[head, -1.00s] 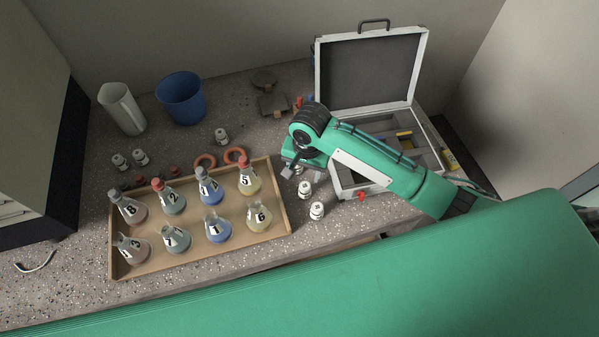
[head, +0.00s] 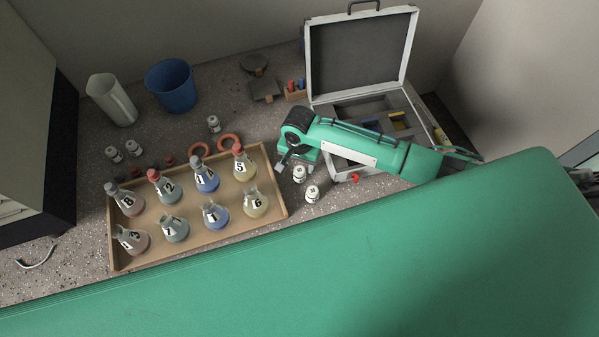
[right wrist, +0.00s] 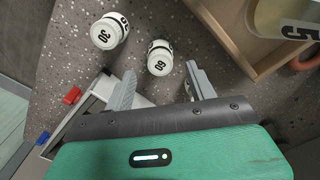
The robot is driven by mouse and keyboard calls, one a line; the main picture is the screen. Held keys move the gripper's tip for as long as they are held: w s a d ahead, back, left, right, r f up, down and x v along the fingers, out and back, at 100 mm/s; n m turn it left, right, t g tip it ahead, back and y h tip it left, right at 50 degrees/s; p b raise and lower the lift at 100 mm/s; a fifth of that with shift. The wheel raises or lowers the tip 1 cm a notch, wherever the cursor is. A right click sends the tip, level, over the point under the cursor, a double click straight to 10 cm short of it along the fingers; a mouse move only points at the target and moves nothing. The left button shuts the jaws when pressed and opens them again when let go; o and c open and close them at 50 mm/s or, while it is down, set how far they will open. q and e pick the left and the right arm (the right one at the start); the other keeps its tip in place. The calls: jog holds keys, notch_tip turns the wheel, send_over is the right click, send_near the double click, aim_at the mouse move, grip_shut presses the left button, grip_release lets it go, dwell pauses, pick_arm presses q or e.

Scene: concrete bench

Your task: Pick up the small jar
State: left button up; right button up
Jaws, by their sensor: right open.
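Several small white jars with black number labels stand on the bench. Two stand close together by my right gripper: the nearer-to-gripper jar (head: 299,174) and a second jar (head: 312,193) in front of it. In the right wrist view, one jar (right wrist: 159,58) stands just beyond the gap between the fingertips, untouched. The other jar (right wrist: 108,31) is left of it, outside the fingers. My right gripper (right wrist: 161,80) is open and empty; in the head view the gripper (head: 284,167) is partly hidden by its own arm. My left gripper is not in view.
A wooden tray (head: 111,240) of numbered flasks lies just left of the gripper. An open case (head: 309,60) stands behind my right arm. Other jars (head: 213,124), a blue bucket (head: 171,86) and a pitcher (head: 110,100) stand farther back. A red item (head: 356,178) lies by the case.

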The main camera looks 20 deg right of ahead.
aim_at(300, 170)
notch_tip(300, 170, down, 2)
jog(key=shift+w+d+f, duration=0.1)
jog(key=shift+f, duration=0.05)
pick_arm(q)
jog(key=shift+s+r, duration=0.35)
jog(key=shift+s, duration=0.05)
pick_arm(e)
jog(key=shift+f, duration=0.45)
jog(key=c, duration=1.1)
jog(key=shift+r, duration=0.1)
